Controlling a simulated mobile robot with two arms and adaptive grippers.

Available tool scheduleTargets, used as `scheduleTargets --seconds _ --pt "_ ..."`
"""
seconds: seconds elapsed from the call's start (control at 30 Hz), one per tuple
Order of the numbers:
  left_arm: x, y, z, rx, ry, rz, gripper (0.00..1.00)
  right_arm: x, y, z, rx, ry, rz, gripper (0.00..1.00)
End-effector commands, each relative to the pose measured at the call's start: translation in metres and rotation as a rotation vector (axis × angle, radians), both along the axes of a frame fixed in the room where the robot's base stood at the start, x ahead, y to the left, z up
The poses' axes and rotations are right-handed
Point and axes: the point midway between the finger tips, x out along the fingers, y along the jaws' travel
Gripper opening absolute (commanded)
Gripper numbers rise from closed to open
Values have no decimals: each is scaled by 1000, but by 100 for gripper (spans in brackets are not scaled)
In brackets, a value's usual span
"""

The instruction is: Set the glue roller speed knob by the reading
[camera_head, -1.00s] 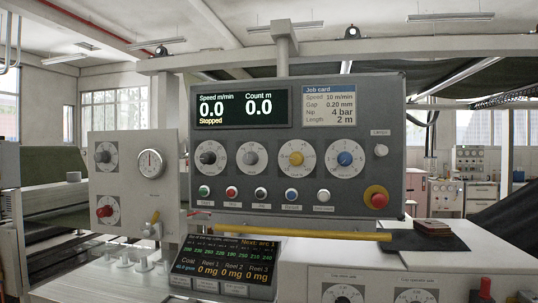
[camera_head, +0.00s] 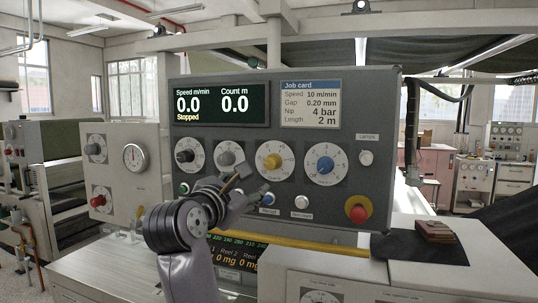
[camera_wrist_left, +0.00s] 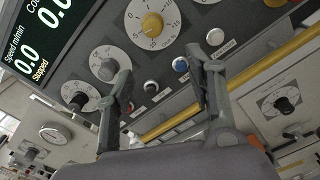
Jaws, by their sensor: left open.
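The grey control panel (camera_head: 388,120) has a row of dial knobs: black (camera_head: 186,155), grey (camera_head: 227,157), yellow (camera_head: 273,162) and blue (camera_head: 325,164). The display (camera_head: 220,104) reads speed 0.0, count 0.0, Stopped. The job card (camera_head: 312,104) lists speed 10 m/min, gap 0.20 mm, nip 4 bar, length 2 m. My left gripper (camera_head: 248,184) is open and empty, below the grey and yellow dials. The wrist view shows its spread fingers (camera_wrist_left: 160,62) with the grey knob (camera_wrist_left: 103,68) just left.
A yellow bar (camera_head: 300,244) runs below the panel. A lower screen (camera_head: 238,258) is partly hidden by my arm. A red stop button (camera_head: 357,212) is at the panel's lower right. A side panel (camera_head: 137,190) with more knobs stands left. My right gripper is not in view.

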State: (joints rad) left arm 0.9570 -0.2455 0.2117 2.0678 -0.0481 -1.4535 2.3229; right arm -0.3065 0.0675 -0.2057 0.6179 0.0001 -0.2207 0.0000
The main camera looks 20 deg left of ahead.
Motion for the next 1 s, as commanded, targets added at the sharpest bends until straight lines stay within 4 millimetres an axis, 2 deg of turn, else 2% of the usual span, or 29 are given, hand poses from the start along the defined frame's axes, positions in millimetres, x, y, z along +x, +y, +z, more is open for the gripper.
scheduleTargets --seconds 0.03,0.1,0.23,0.7,1.0 --pt "-7 2 12 -36 -15 2 50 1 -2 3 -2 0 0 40" --pt "-9 3 19 -63 -23 2 50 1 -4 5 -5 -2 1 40" --pt "5 2 20 -68 -22 2 50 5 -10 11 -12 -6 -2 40" --pt "104 -1 22 -63 -21 2 50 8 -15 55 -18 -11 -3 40" --pt "149 -3 21 -65 -23 2 50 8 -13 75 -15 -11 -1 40"
